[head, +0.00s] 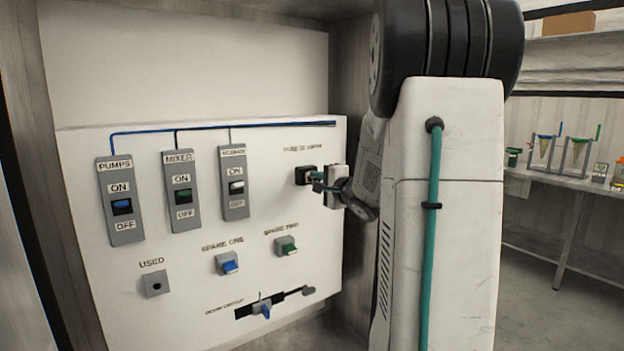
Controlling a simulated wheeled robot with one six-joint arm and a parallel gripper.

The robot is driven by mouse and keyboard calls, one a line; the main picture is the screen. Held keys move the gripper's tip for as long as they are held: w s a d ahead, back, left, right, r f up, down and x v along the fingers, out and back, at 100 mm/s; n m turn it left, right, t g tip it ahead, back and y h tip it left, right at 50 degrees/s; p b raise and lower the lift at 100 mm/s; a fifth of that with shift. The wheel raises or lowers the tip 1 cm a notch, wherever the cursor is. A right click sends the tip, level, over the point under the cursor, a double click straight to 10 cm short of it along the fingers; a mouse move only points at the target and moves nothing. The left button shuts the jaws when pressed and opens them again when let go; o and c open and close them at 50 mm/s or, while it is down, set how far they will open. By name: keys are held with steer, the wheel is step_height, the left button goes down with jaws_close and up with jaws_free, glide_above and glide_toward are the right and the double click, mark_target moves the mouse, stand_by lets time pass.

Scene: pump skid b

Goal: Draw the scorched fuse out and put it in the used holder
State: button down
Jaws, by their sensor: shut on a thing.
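My gripper (319,182) is at the right side of the white panel, at a dark fuse socket (303,175) under a blurred label. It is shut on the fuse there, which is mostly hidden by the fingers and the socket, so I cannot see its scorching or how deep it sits. The used holder (157,283) is a grey block with an open dark hole at the lower left, under the label USED. It holds nothing.
Spare one (230,266) holds a blue fuse and spare two (288,248) a green one. The pumps (122,207), mixer (182,195) and third switch (236,188) stand above. A slot with a blue-handled lever (265,308) is below. Cabinet walls enclose the panel.

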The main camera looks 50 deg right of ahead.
steer(key=shift+s+a, duration=0.1)
steer(key=shift+s, duration=0.4)
steer(key=shift+v, duration=1.85)
